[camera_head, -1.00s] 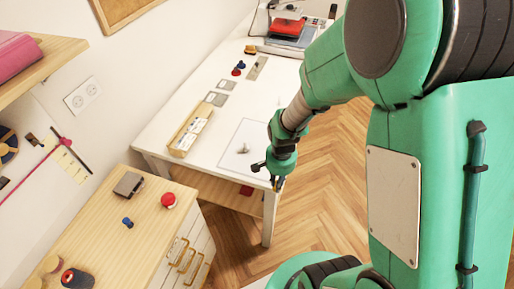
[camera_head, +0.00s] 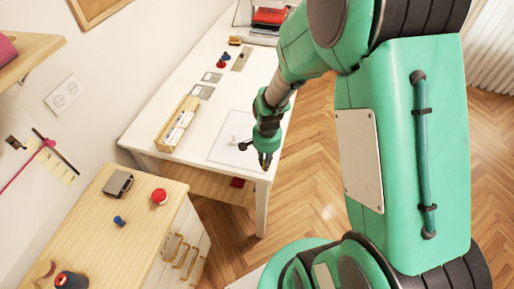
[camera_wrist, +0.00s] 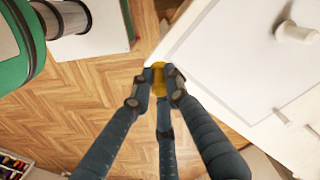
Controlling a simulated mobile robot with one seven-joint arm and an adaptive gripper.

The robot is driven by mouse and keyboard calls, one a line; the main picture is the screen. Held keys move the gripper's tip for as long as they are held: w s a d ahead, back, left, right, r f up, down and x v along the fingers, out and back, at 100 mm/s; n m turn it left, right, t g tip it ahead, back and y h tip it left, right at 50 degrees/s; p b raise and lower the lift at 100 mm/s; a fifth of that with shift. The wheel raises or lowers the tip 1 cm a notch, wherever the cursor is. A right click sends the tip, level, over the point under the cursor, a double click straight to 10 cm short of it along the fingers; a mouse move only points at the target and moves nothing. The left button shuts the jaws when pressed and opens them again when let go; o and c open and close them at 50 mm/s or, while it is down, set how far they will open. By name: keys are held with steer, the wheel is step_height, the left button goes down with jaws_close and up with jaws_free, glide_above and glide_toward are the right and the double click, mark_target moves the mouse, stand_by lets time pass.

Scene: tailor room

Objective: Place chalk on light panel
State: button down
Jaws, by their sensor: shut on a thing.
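My gripper (camera_head: 265,163) is shut on a small yellow piece, which looks like the chalk (camera_wrist: 159,78), held between the fingertips in the wrist view. In the head view the gripper hangs at the near right corner of the white table, and the chalk is too small to make out clearly. The light panel (camera_head: 226,150) is a thin, pale outlined rectangle on the table, to the left of the gripper. It fills the upper right of the wrist view (camera_wrist: 240,50). A small white peg-like object (camera_head: 235,138) stands on it.
A wooden box (camera_head: 178,125) with pale items lies left of the panel. Grey flat pieces (camera_head: 203,91) and red and blue objects lie farther back. A wooden cabinet (camera_head: 100,225) with a stapler-like item and a red round object stands at the near left. Wooden floor lies right of the table.

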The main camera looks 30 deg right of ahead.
steer(key=w, duration=0.3)
steer(key=w+d, duration=0.1)
steer(key=w, duration=0.3)
steer(key=w+d+f, duration=0.1)
steer(key=w, duration=0.2)
steer(key=shift+w+d+b, duration=0.25)
steer(key=shift+w+b, duration=0.05)
steer(key=shift+f, duration=1.75)
steer(key=shift+f+b, duration=0.15)
steer(key=shift+b, duration=0.2)
steer(key=c, duration=1.7)
jaws_free()
